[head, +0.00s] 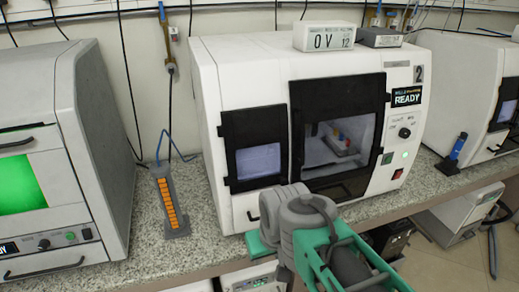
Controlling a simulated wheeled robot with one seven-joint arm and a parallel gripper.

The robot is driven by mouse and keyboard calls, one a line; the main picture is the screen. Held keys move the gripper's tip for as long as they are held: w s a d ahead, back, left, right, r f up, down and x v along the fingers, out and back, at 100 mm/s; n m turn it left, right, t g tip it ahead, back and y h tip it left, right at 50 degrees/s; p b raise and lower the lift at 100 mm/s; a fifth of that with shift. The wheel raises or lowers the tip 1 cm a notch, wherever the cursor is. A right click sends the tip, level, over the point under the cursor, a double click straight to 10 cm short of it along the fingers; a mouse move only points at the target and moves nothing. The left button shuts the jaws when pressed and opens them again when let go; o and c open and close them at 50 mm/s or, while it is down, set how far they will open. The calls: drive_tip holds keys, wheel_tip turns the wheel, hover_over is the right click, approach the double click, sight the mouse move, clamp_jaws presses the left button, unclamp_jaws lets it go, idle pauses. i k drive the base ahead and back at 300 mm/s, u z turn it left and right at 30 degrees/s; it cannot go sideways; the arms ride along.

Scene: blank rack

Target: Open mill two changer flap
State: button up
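Mill two (210,75) is the white machine in the middle, marked 2, with a READY display. A small black-framed flap (237,124) with a bluish window is on the left of its front. It looks closed, and I take it to be the changer flap. The larger black-framed door (338,88) beside it also looks closed. My grey and green arm reaches in from the bottom, just in front of the mill's lower front. The end of my arm with my gripper (262,243) is mostly hidden behind its wrist, so its fingers and any contact are unclear.
A similar machine (90,130) with a green window stands at left, another (452,85) at right. An orange-striped holder (168,203) stands on the speckled counter (140,243) left of the mill. A blue-tipped tool (455,153) stands to its right. Boxes (324,36) lie on top.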

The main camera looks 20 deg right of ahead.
sight(245, 128)
drive_tip(key=z, duration=1.4)
drive_tip(key=k, duration=0.4)
drive_tip(key=u, duration=2.4)
